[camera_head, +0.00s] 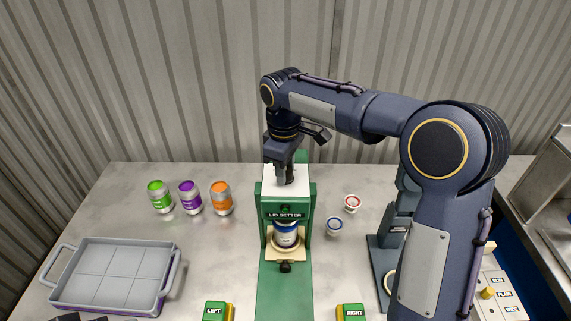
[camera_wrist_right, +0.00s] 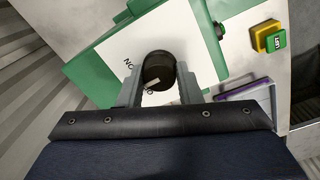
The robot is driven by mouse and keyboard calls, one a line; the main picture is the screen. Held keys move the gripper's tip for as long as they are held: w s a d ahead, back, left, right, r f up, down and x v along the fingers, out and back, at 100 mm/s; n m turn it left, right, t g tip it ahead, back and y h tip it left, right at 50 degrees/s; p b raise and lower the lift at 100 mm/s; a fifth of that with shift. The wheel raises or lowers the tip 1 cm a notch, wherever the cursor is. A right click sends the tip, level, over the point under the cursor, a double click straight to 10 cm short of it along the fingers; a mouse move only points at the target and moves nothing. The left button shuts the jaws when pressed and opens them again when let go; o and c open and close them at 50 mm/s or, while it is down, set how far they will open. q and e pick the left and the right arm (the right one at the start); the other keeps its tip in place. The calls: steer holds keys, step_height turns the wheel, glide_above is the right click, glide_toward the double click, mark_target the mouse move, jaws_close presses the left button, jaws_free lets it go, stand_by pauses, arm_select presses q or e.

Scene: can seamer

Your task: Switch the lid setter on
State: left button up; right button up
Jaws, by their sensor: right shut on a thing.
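The lid setter (camera_head: 271,208) is a green machine with a white top plate (camera_head: 299,172), standing mid-table. A blue-and-white can (camera_head: 287,237) sits in it under the head. My right gripper (camera_head: 284,180) points down at the top plate. In the right wrist view its fingers are shut on a round black knob (camera_wrist_right: 157,66), one on each side. The knob has a white pointer mark (camera_wrist_right: 152,84). Printed letters lie beside it on the white plate; one label looks like ON, another is partly hidden by the knob and fingers. My left gripper is not in view.
Green (camera_head: 160,196), purple (camera_head: 190,197) and orange (camera_head: 221,198) cans stand left of the machine. A grey tray (camera_head: 112,240) lies at left. Two small lids (camera_head: 352,203) (camera_head: 335,224) lie right. LEFT (camera_head: 213,311) and RIGHT (camera_head: 351,312) buttons sit in front.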

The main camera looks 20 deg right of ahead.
steer(key=m+p, duration=0.1)
steer(key=m, duration=0.2)
steer(key=shift+m, duration=1.5)
steer(key=shift+w+m, duration=0.1)
steer(key=shift+m, duration=0.2)
steer(key=o, duration=1)
steer(key=shift+c, duration=0.2)
step_height(320, 180, up, 7)
steer(key=shift+a, duration=0.15)
steer(key=shift+r, duration=0.4)
